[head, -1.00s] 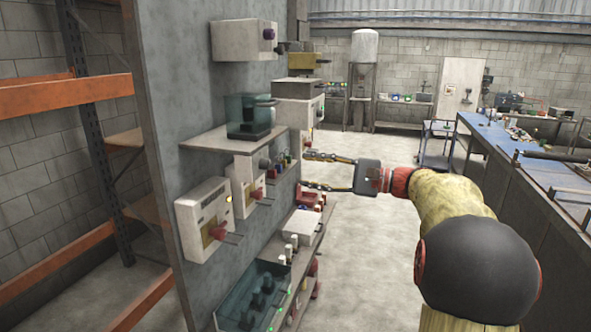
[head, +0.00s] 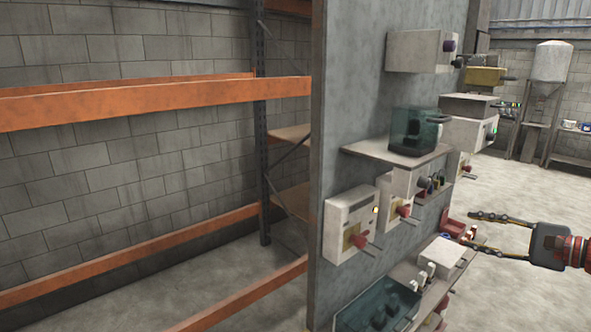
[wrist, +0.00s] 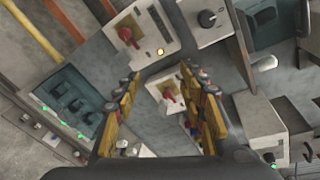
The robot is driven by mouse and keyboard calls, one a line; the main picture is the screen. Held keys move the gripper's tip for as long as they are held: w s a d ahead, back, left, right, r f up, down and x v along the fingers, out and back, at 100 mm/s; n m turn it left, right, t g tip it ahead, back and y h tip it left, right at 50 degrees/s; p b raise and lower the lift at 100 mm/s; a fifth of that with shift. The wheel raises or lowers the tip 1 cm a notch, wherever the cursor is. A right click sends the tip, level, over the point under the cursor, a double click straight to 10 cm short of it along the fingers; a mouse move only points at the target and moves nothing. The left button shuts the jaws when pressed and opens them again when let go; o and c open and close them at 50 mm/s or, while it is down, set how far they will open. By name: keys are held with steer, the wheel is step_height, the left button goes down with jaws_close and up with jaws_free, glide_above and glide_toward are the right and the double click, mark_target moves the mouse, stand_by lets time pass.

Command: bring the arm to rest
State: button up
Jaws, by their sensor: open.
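My gripper (head: 475,235) is at the right of the head view, its two fingers spread and pointing left toward the equipment panel (head: 345,120). Nothing is between the fingers. In the wrist view my gripper (wrist: 155,78) shows both yellow and black fingers apart. A small white box with a red handle (wrist: 168,95) appears between them, farther off on the panel. Most of my arm is outside the head view.
The panel carries white control boxes (head: 350,225), a shelf (head: 395,160) with a teal machine (head: 415,130), and a lower teal tray (head: 378,305). Orange racking (head: 150,102) stands at the left. Open floor (head: 510,190) lies behind my gripper.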

steer(key=s+a+f+n+g+h, duration=0.6)
steer(key=s+a+f+g, duration=0.2)
steer(key=s+a+f, duration=0.7)
steer(key=s+a+f+n+t+h+b, duration=0.1)
steer(key=s+a+f+n+h+b, duration=0.1)
steer(key=s+a+n, duration=0.8)
steer(key=s+a, duration=0.3)
steer(key=shift+s+f+n+h, duration=0.2)
steer(key=shift+n+h, duration=0.1)
steer(key=shift+h, duration=0.1)
